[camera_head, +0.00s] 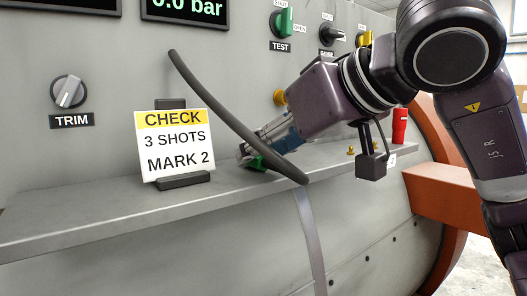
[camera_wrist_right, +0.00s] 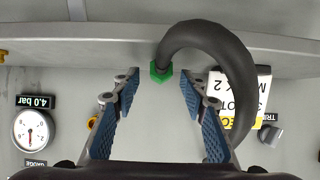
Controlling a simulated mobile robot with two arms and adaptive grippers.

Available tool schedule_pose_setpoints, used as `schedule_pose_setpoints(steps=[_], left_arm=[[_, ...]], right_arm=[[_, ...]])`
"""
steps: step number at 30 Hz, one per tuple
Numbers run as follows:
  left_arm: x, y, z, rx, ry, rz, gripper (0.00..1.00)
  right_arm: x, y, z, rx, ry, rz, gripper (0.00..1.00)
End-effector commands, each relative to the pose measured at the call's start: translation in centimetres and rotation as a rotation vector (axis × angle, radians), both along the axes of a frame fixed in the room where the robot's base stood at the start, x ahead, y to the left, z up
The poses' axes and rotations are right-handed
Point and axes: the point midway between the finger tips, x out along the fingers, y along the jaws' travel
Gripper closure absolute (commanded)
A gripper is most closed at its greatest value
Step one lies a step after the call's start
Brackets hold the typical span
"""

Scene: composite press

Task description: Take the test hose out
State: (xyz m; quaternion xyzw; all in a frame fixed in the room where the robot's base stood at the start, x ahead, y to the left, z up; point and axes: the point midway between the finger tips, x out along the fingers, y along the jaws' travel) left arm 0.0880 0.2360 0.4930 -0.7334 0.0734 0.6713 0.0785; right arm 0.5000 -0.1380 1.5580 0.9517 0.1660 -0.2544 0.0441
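The test hose (camera_head: 222,115) is a dark grey, thick hose that hangs in front of the grey panel and curves down past the shelf edge. Its green hex fitting (camera_head: 256,163) is at the shelf, partly hidden by the hose and gripper. In the right wrist view the hose (camera_wrist_right: 231,62) arches to the right from the green fitting (camera_wrist_right: 160,72). My right gripper (camera_wrist_right: 157,92) is open, with blue-padded fingers on either side and the fitting centred just beyond their tips. In the head view the right gripper (camera_head: 247,152) reaches in behind the hose. My left gripper is not in view.
A card reading "CHECK 3 SHOTS MARK 2" (camera_head: 175,145) stands on the shelf (camera_head: 100,208) left of the hose. Small brass fittings (camera_head: 351,151) and a red cylinder (camera_head: 400,126) are to the right. The panel has a TRIM knob (camera_head: 69,92) and a green TEST switch (camera_head: 283,21).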

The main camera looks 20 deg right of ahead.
Motion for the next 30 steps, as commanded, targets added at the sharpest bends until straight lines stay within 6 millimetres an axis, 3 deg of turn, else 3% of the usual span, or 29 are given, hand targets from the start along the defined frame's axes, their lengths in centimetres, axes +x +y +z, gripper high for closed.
schedule_pose_setpoints(steps=[9, 15, 30], left_arm=[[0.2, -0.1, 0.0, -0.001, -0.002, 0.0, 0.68], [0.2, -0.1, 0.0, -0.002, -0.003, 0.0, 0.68], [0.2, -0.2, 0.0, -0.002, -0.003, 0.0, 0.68]], right_arm=[[-5.4, -1.9, 3.5, 0.002, -0.006, 0.001, 0.6], [-8.0, -2.8, 4.9, 0.001, -0.003, 0.001, 0.6], [-8.9, -3.2, 5.4, 0.0, 0.0, 0.001, 0.6]])
